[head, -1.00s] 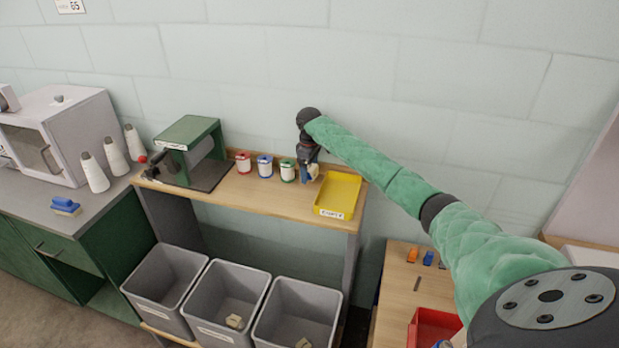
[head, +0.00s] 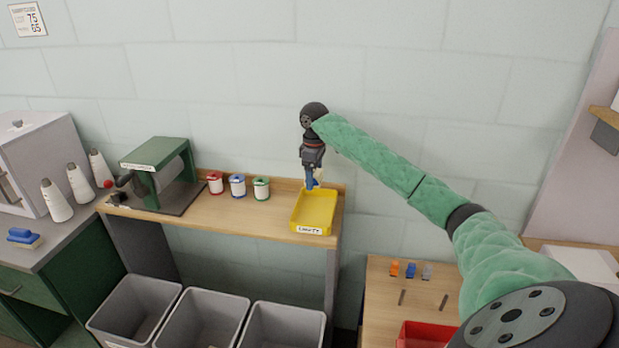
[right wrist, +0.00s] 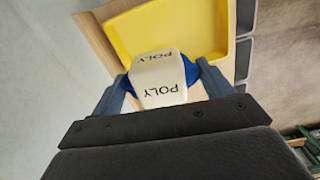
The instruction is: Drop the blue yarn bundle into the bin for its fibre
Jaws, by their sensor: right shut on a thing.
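My right gripper (head: 313,182) points down over the back end of the yellow tray (head: 312,228) on the wooden bench. In the right wrist view, its two fingers (right wrist: 160,80) are shut on the blue yarn bundle (right wrist: 190,72). The bundle has a white band (right wrist: 160,90) printed POLY; its blue ends show beside the fingers. Three grey bins stand in a row below the bench: left (head: 101,320), middle (head: 170,335) and right (head: 254,340). Their front labels are cut off or unreadable now. My left gripper is out of view.
Several spools, including a blue-edged one (head: 238,187), stand left of the tray. A green-framed machine (head: 145,160) is further left. A lower table at right holds small coloured blocks (head: 411,270) and a red tray (head: 425,330). Bare bench lies in front of the spools.

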